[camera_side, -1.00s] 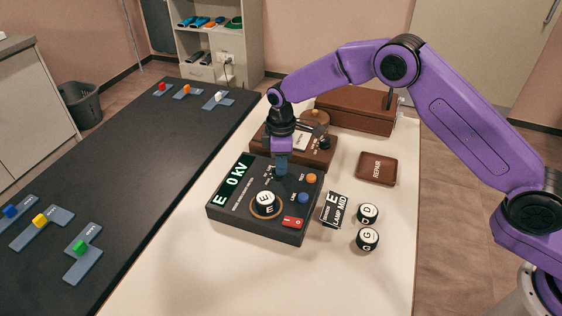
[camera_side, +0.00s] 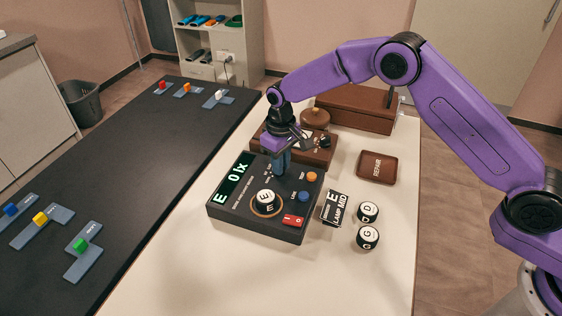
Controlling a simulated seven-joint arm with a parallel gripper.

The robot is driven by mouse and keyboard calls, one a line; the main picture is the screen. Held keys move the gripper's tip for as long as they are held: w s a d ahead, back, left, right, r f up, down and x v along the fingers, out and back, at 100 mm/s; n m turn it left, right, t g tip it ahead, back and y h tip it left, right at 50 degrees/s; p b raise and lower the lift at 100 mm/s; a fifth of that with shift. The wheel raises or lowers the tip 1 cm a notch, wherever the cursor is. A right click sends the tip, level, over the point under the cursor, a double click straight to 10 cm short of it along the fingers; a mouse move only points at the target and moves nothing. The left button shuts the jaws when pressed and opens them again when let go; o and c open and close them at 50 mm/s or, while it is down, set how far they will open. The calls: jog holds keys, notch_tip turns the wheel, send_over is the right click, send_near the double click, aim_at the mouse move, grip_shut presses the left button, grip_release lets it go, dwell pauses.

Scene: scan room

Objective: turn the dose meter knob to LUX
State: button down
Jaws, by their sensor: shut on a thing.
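The dose meter (camera_side: 240,218) is a dark box on the white table. Its green display (camera_side: 234,178) reads "E 0 lx". My gripper (camera_side: 281,170) points down at the meter's far top edge and is shut on the knob there, which the fingers mostly hide. The marks around the knob are too small and covered to read. A white cap marked E (camera_side: 265,199) sits in a ring on the meter's top. An orange button (camera_side: 311,177), a blue button (camera_side: 303,196) and a red switch (camera_side: 293,220) are to the right of my gripper.
A brown device (camera_side: 318,157) stands just behind the meter, close to my gripper. Labelled caps D (camera_side: 367,212) and G (camera_side: 367,237), a lamp card (camera_side: 335,208) and a REPAIR tray (camera_side: 377,168) lie to the right. The table front is clear.

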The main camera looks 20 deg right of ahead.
jog(key=shift+a, duration=0.1)
dwell(0.4)
jog(key=c, duration=1.1)
grip_release()
notch_tip(320, 180, up, 18)
jog(key=shift+f, duration=0.25)
